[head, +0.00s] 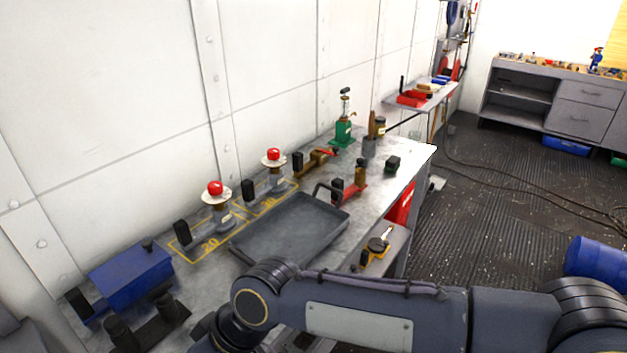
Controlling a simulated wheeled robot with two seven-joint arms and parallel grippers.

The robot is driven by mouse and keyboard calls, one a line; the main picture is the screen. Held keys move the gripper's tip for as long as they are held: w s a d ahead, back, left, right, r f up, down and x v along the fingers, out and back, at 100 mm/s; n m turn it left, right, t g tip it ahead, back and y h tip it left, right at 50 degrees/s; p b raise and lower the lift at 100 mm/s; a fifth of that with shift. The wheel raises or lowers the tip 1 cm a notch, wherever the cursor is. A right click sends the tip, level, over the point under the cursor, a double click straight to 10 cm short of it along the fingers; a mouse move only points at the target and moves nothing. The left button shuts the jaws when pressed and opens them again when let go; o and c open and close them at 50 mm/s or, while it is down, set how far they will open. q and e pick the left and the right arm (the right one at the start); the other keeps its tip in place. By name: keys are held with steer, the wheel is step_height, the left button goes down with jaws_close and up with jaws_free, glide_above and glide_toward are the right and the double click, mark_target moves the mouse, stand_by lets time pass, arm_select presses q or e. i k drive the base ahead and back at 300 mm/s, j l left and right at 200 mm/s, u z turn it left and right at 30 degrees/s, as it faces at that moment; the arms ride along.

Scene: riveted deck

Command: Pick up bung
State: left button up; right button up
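I cannot surely tell which thing is the bung. A grey part at the bottom left corner may be my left arm; no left fingers show.
An empty grey tray (290,235) lies mid-bench. A blue box (130,275) and black-gripped tools (145,325) are at the near left. A green jack-like tool (343,132) stands at the back. A blue drum (597,258) is on the floor at right; cables cross the deck.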

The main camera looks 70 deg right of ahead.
mark_target(359, 162)
steer(key=z, duration=0.5)
steer(key=k+z, duration=0.1)
steer(key=z, duration=0.85)
steer(key=k+z, duration=0.1)
steer(key=z, duration=0.9)
steer(key=k+l, duration=0.05)
steer(key=l, duration=0.05)
